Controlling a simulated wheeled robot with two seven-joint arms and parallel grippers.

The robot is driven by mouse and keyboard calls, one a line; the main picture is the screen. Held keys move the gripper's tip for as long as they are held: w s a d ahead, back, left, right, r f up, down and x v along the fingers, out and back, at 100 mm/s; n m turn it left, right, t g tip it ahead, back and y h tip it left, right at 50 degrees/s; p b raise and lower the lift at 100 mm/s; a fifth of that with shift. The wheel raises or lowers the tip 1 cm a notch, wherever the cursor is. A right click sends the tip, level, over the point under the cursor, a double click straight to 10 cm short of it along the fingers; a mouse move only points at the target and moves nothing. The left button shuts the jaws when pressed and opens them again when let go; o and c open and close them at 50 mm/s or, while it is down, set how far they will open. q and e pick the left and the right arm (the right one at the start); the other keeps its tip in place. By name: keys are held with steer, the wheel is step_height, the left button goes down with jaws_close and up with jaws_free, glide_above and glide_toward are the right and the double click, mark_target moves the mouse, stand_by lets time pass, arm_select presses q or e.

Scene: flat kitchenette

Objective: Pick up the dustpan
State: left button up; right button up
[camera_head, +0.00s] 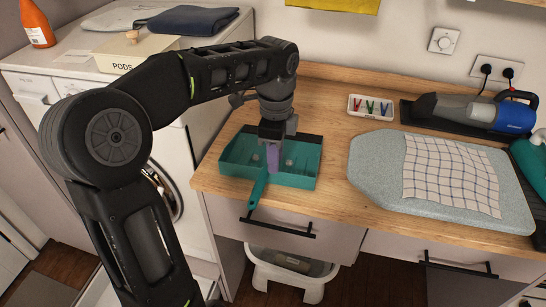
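The teal dustpan (297,181) lies on the wooden counter near its front edge, with its open tray toward the wall. Its teal handle (259,187) points toward me and reaches out over the counter's front edge. My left gripper (273,168) points down over the dustpan, its purple-grey tip in front of the tray close to where the handle begins. The gripper hides part of the tray, and I cannot tell whether it touches the dustpan or how far apart its fingers are. My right gripper is not in view.
An ironing pad (375,165) with a checked cloth (450,175) lies to the right. Behind are a small tray of clothespins (371,106) and a handheld vacuum (470,110). A washing machine (55,80) stands left, and a white stool (290,279) below the drawer.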

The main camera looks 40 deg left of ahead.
arm_select(q)
step_height(320, 180, down, 5)
steer(key=shift+d+f, duration=0.1)
stand_by(0.6)
steer(key=shift+c, duration=0.2)
jaws_close()
stand_by(1.4)
